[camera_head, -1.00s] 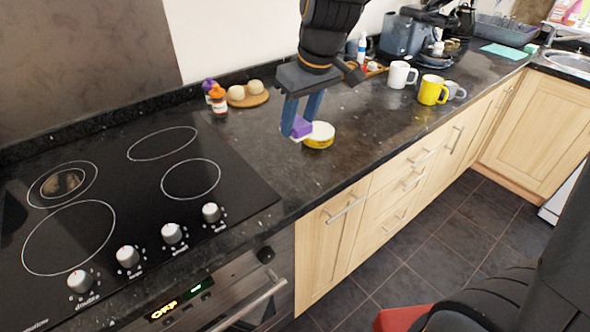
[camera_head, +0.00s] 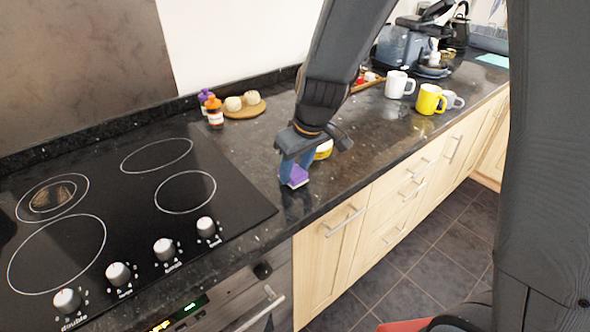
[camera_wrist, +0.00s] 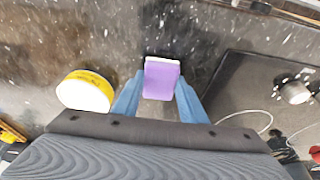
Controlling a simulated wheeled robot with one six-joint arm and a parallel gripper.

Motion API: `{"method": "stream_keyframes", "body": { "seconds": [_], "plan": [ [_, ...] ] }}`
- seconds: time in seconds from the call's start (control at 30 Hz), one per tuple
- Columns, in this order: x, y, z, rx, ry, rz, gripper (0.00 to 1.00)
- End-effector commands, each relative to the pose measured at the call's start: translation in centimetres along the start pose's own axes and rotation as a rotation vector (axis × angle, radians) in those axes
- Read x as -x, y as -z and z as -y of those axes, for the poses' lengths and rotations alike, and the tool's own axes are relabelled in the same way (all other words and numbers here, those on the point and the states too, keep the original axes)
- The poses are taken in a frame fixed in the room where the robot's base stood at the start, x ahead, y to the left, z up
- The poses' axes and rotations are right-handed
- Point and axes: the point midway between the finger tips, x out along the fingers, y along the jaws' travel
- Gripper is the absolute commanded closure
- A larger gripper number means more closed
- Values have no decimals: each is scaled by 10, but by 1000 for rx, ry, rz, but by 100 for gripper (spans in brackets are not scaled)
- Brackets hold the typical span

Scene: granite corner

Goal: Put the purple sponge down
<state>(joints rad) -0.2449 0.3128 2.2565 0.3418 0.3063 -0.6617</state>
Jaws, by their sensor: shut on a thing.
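The purple sponge (camera_head: 298,177) has a white layer on one side. It is between the blue fingers of my gripper (camera_head: 295,172), which is shut on it. In the wrist view the sponge (camera_wrist: 161,80) shows between the two fingers (camera_wrist: 160,92), over the dark granite counter (camera_head: 345,158). The sponge is low over the counter, near its front edge, right of the hob. I cannot tell whether it touches the counter.
A yellow and white round tub (camera_head: 324,151) stands just behind my gripper, partly hidden; it also shows in the wrist view (camera_wrist: 86,92). The black hob (camera_head: 130,205) is to the left. Bottles (camera_head: 214,112), a round board (camera_head: 246,109) and mugs (camera_head: 429,99) stand farther back.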

Motion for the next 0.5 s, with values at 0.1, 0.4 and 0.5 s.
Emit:
{"method": "stream_keyframes", "body": {
  "seconds": [0.1,0.4,0.5],
  "plan": [
    [-4,-2,0,0,0,0,90],
    [-7,-2,0,1,0,0,90],
    [-6,-2,0,1,0,0,50]
  ]
}}
